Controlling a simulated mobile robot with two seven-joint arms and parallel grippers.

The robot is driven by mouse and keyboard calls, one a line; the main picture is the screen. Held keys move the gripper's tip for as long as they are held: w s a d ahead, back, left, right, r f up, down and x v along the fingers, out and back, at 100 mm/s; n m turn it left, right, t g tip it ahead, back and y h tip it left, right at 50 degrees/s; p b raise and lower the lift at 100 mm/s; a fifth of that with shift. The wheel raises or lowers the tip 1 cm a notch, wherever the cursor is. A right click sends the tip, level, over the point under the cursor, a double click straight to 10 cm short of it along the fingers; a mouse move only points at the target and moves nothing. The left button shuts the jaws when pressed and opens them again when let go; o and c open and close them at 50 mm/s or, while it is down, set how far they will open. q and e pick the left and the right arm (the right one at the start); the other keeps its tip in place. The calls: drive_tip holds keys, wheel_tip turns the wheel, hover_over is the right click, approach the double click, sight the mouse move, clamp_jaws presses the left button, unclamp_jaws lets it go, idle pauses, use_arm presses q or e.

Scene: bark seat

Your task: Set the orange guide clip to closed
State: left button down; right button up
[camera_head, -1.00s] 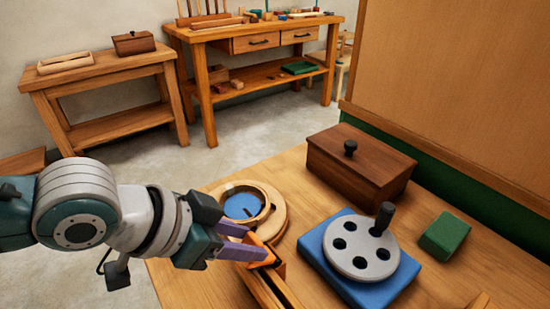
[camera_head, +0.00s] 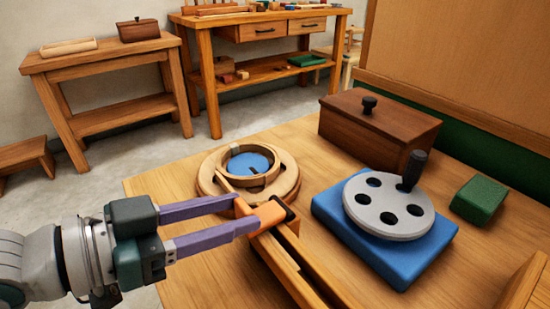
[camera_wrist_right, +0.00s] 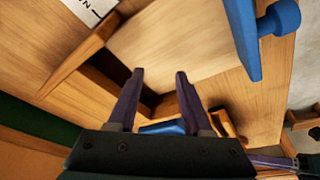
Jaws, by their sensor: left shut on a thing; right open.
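The orange guide clip (camera_head: 270,215) sits at the end of a wooden channel (camera_head: 290,262) in the head view, beside a round wooden ring with a blue centre (camera_head: 251,163). My left gripper (camera_head: 247,214) reaches in from the left with its long purple fingers at the clip, shut on it. The fingers partly hide the clip's near side, and its exact setting is hard to read. My right gripper (camera_wrist_right: 159,74) shows only in the right wrist view, open, its fingers apart with nothing seen between them.
A blue block with a grey holed disc (camera_head: 390,205) and black handle stands right of the clip. A brown lidded box (camera_head: 375,133) and a green block (camera_head: 480,198) lie behind. The bench's left front is bare.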

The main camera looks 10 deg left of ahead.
idle(0.4)
use_arm(q)
drive_tip(key=shift+c, duration=2.2)
unclamp_jaws()
use_arm(e)
wheel_tip(320, 180, up, 2)
drive_tip(key=shift+r+p, duration=0.1)
drive_tip(key=shift+p, duration=1.05)
use_arm(q)
drive_tip(key=v, duration=0.9)
drive_tip(key=shift+s+a, duration=0.25)
drive_tip(key=shift+s, duration=0.05)
